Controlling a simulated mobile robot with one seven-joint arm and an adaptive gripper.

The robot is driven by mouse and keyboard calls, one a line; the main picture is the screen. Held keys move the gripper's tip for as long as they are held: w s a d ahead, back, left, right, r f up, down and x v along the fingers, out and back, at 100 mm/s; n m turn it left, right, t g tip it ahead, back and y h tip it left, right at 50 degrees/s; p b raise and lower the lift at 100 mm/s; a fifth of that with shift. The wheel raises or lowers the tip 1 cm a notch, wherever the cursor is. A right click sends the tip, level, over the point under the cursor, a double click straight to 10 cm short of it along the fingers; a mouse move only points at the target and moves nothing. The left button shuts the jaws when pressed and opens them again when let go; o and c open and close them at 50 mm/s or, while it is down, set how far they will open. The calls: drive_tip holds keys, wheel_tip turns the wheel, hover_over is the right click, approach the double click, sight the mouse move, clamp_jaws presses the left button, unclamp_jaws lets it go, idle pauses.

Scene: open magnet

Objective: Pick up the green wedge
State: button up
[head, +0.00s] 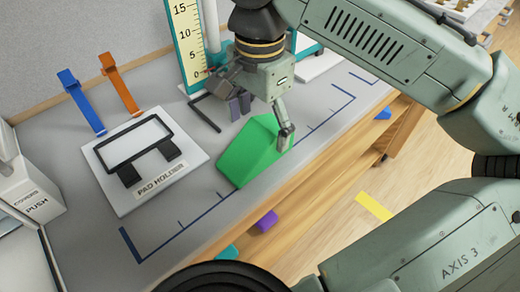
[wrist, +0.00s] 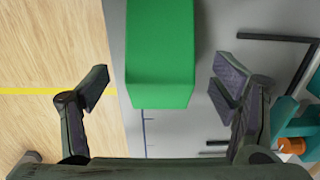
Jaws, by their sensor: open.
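The green wedge (head: 248,150) lies on the grey counter in the head view, near the counter's front edge. Its far end is partly hidden by my gripper. In the wrist view the green wedge (wrist: 160,60) fills the upper middle, between the lines of my two fingers. My gripper (head: 262,118) is open at the wedge's far end. In the wrist view my gripper (wrist: 158,90) has its fingers wide apart, one on each side of the wedge, with visible gaps. I cannot tell how far the fingertips are above the counter.
A white pad holder (head: 190,172) with a black frame stands left of the wedge. An orange strap (head: 118,82) and a blue strap (head: 80,100) are behind it. A yellow ruler board (head: 187,45) stands behind my gripper. The grey counter (head: 165,240) is clear at front left.

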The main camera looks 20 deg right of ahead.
sight(259, 132)
wheel_tip(259, 132, down, 4)
drive_tip(key=shift+r+b, duration=0.25)
drive_tip(key=shift+b, duration=0.9)
drive_tip(key=shift+a+r, duration=0.1)
drive_tip(key=c, duration=1.3)
